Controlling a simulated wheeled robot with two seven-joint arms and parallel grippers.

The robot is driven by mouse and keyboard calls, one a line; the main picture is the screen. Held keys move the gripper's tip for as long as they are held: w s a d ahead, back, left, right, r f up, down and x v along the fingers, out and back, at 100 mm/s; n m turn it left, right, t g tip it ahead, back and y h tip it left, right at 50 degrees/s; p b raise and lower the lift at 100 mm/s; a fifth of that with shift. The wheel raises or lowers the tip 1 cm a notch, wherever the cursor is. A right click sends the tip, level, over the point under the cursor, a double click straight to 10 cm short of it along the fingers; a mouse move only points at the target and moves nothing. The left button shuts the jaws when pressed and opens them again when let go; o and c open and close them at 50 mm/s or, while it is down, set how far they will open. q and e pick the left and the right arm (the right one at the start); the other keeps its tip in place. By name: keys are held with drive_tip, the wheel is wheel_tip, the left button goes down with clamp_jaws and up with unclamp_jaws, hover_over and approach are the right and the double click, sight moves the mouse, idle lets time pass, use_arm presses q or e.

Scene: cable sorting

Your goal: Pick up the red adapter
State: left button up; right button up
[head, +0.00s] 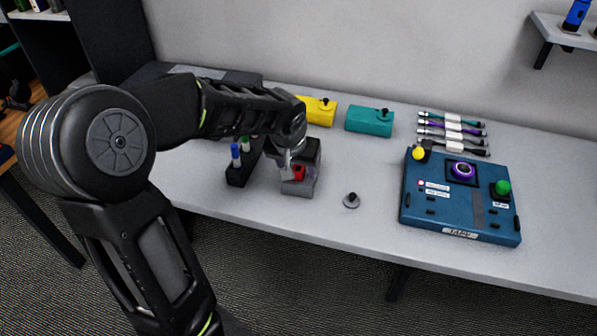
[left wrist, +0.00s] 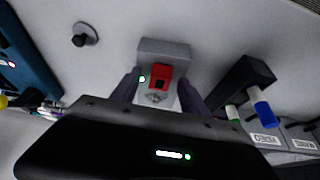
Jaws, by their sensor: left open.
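The red adapter (head: 298,173) sits on a small grey block-like holder (head: 300,188) on the table. In the left wrist view the red adapter (left wrist: 160,76) lies between the two dark fingers of my left gripper (left wrist: 161,88), against the grey holder (left wrist: 165,50). The fingers stand apart on either side of it; I cannot tell whether they touch it. In the head view my left gripper (head: 288,163) reaches down to the adapter and hides part of it. My right gripper is in neither view.
A dark stand with blue and green capped pieces (head: 237,172) is just left of the holder. A grey knobbed disc (head: 351,200) and a blue panel (head: 460,222) lie to the right. Yellow (head: 318,111) and teal (head: 369,121) boxes and several cables (head: 452,134) are behind.

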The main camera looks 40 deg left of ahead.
use_arm(q)
drive_tip(key=shift+c, duration=0.5)
clamp_jaws()
idle(0.5)
